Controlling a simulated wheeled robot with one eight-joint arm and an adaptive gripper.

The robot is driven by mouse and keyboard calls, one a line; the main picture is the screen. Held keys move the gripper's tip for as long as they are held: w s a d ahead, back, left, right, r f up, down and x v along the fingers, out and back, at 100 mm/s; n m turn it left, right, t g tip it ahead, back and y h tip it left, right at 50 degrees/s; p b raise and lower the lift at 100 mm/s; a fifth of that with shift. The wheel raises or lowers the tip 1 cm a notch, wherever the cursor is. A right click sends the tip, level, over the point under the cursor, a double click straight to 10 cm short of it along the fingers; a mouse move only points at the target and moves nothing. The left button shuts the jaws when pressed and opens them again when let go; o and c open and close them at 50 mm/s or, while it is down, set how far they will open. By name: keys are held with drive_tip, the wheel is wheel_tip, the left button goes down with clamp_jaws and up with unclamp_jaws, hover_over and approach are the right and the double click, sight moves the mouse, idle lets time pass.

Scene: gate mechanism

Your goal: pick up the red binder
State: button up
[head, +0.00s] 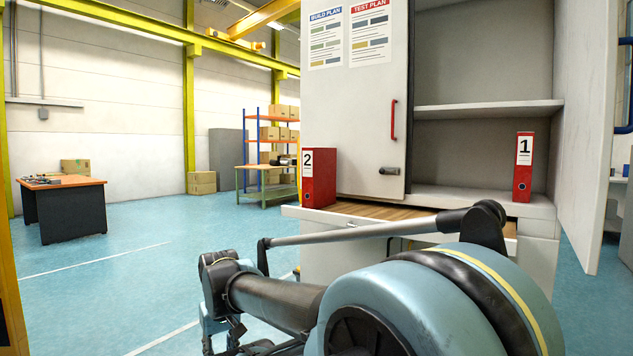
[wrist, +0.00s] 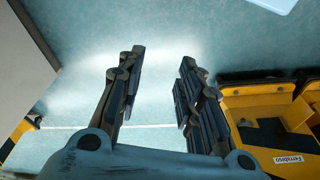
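Two red binders show in the head view. The red binder marked 1 (head: 523,167) stands upright on the cabinet's lower shelf, in the open right section. My gripper (wrist: 162,58) is open in the wrist view, with nothing between its fingers and blue floor behind them. It is apart from both binders, and neither shows in the wrist view. In the head view my arm fills the lower middle, in front of the cabinet.
The cabinet's left door (head: 352,100) has a red handle (head: 393,119) and a black latch. Its right door (head: 588,130) stands open. A dark table with an orange top (head: 62,183) is far left. A rack with boxes (head: 270,150) stands behind. Blue floor lies clear at left.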

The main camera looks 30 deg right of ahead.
drive_tip(key=o, duration=1)
drive_tip(key=shift+w+d+r+m+h, duration=0.2)
drive_tip(key=shift+w+d+r, duration=0.05)
drive_tip(key=shift+d+r, duration=0.3)
drive_tip(key=shift+w+d+r+m+h, duration=0.2)
drive_tip(key=shift+d+r, duration=0.25)
drive_tip(key=shift+d, duration=0.05)
drive_tip(key=shift+c, duration=0.2)
drive_tip(key=m+t+h, duration=0.6)
drive_tip(key=m+h, duration=0.6)
drive_tip(key=h, duration=0.3)
approach(308, 183)
drive_tip(key=x, duration=1.1)
drive_tip(key=shift+w+d, duration=0.15)
drive_tip(key=shift+d, duration=0.05)
drive_tip(key=shift+w+x, duration=0.25)
drive_tip(key=shift+x, duration=2.55)
